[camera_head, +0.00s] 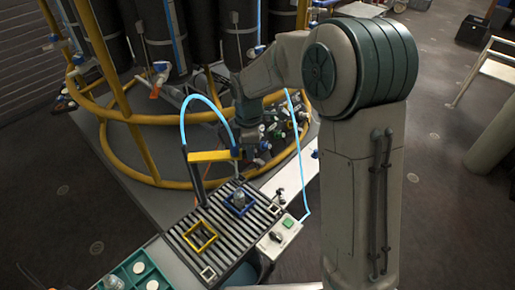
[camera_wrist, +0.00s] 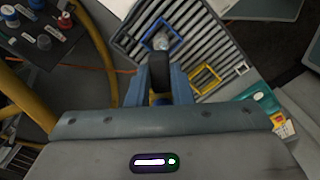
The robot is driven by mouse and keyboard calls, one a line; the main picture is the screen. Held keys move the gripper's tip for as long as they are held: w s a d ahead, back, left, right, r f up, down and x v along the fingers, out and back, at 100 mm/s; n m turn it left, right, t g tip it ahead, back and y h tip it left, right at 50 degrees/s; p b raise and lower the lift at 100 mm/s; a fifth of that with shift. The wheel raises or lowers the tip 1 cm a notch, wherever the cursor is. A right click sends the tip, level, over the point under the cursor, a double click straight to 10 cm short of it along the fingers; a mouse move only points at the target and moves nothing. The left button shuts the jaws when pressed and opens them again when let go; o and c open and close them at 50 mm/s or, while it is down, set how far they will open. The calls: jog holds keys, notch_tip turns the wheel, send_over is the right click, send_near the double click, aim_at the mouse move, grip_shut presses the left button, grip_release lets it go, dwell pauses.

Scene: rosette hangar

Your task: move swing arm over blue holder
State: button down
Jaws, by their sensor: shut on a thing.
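The yellow swing arm (camera_head: 210,157) reaches right from a dark upright post, with a light-blue hose looping above it. Its right end meets my gripper (camera_head: 243,147), above and near the blue holder. In the wrist view my gripper (camera_wrist: 160,88) is shut on a dark upright part, with a bit of yellow between the jaws. The blue square holder (camera_head: 229,209) sits on the slatted tray with a clear domed piece in it. It also shows in the wrist view (camera_wrist: 144,35), just beyond the jaws. The exact grip contact is partly hidden.
An empty yellow square holder (camera_head: 191,242) lies on the slatted tray (camera_head: 232,240), nearer the front. A teal tray (camera_head: 128,271) with round white pieces is at lower left. A control box with a green button (camera_head: 288,223) stands at right. Yellow rails (camera_head: 130,115) curve behind.

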dwell(0.3)
jog(key=c, duration=1.3)
grip_release()
jog(key=shift+r, duration=0.1)
notch_tip(320, 180, up, 14)
jog(key=shift+a+f, duration=0.1)
jog(key=shift+f, duration=0.05)
jog(key=s+d+f+m+t, duration=0.1)
jog(key=s+d+m, duration=0.4)
jog(key=s+m, duration=0.1)
jog(key=s+d+f+m+t, duration=0.1)
jog(key=s+d+m, duration=0.4)
jog(key=s, duration=0.3)
jog(key=s+d+f+m+t, duration=0.1)
jog(key=s+d+m, duration=0.4)
jog(key=s+m, duration=0.2)
jog(key=shift+s+f+m, duration=0.2)
jog(key=shift+s+m, duration=0.2)
